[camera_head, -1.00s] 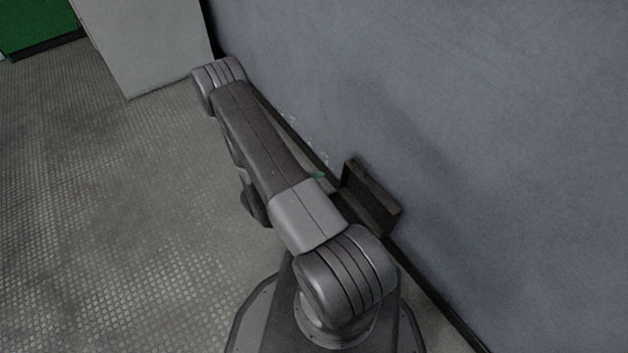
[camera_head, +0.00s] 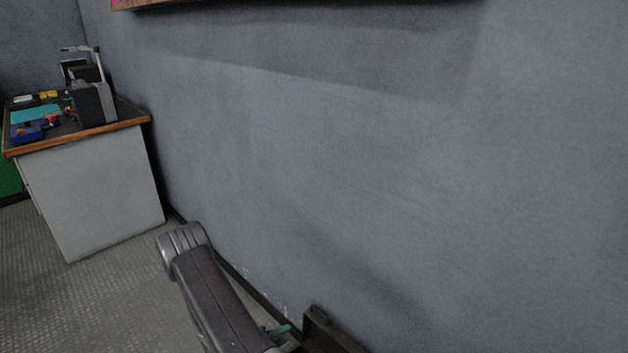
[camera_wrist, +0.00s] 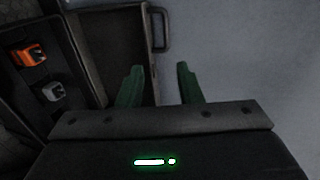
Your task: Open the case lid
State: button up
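The dark case (camera_wrist: 80,75) fills the left of the wrist view, with its inside showing. Its lid (camera_wrist: 113,45) stands raised away from the body, with a handle (camera_wrist: 160,25) on its outer edge. In the camera_head view, the dark lid (camera_head: 327,333) shows at the bottom edge near the wall; the rest is cut off. The fingers point toward the lid's handle side, and I cannot tell whether one touches the lid. A green finger (camera_head: 279,331) also shows beside the case.
An orange item (camera_wrist: 29,56) and a grey item (camera_wrist: 53,92) sit inside the case. The blue-grey wall (camera_head: 400,150) rises close behind it. A desk (camera_head: 100,195) with equipment stands at the far left. Patterned floor (camera_head: 125,300) is clear there.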

jog(key=b+x, duration=0.2)
jog(key=x, duration=0.9)
jog(key=shift+a, duration=0.15)
